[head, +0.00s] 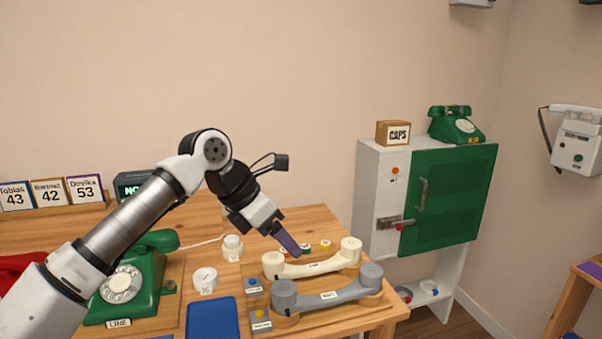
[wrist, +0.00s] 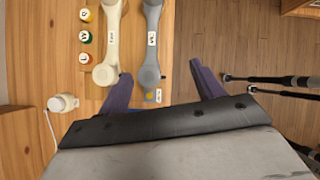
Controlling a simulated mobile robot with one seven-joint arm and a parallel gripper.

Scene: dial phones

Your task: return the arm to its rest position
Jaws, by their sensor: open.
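My arm reaches from the lower left of the head view to over the table, and my gripper (head: 285,242) hangs above the handset board with its fingers pointing down. In the wrist view my gripper (wrist: 162,82) is open, its two purple fingers wide apart with nothing held between them. The grey handset (head: 328,292) and the cream handset (head: 312,265) lie side by side on the board. In the wrist view the end of the grey handset (wrist: 151,72) lies between the fingers, and the cream handset (wrist: 107,70) is near the left finger. Contact cannot be told.
A green dial phone (head: 125,285) stands under my arm. A blue pad (head: 212,318) and small white jars (head: 205,280) are nearby. A white cabinet with a green door (head: 450,195) stands right of the table (head: 385,318). Name cards (head: 48,192) line the back left.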

